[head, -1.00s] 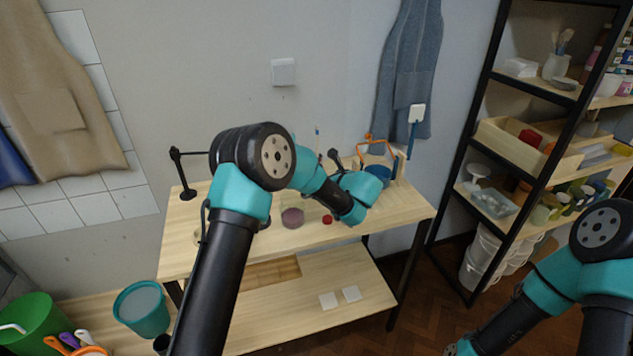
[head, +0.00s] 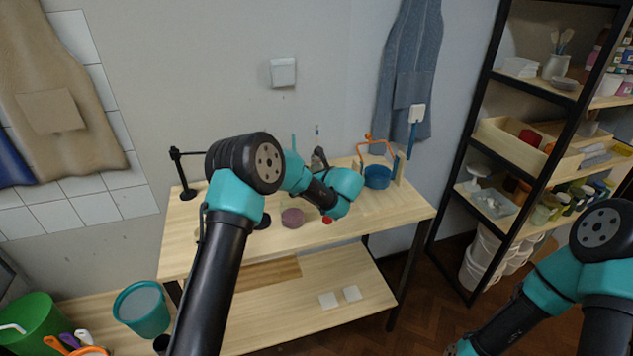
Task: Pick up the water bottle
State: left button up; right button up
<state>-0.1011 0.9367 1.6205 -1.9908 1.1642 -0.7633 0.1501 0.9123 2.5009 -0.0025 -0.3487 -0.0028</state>
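I cannot make out a water bottle for certain. A slim upright thing with a blue tip (head: 317,135) stands at the back of the wooden workbench (head: 388,218); it is too small and too much covered by my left arm to name. My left arm reaches over the middle of the bench, and its wrist hides its gripper fingers and whatever is under them. My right arm is at the lower right, away from the bench, and its fingers do not show.
A mauve round piece (head: 292,217) and a small red piece (head: 327,220) are near my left wrist. A blue bowl (head: 378,177) sits at the back right by an orange frame (head: 374,146). A black stand (head: 187,192) is at the left. The bench's right front is clear.

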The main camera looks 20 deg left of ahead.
pick_arm(q)
jog(key=shift+w+a, duration=0.1)
dwell(0.4)
jog(key=c, duration=1.1)
jog(key=shift+r, duration=0.25)
jog(key=shift+r, duration=4.7)
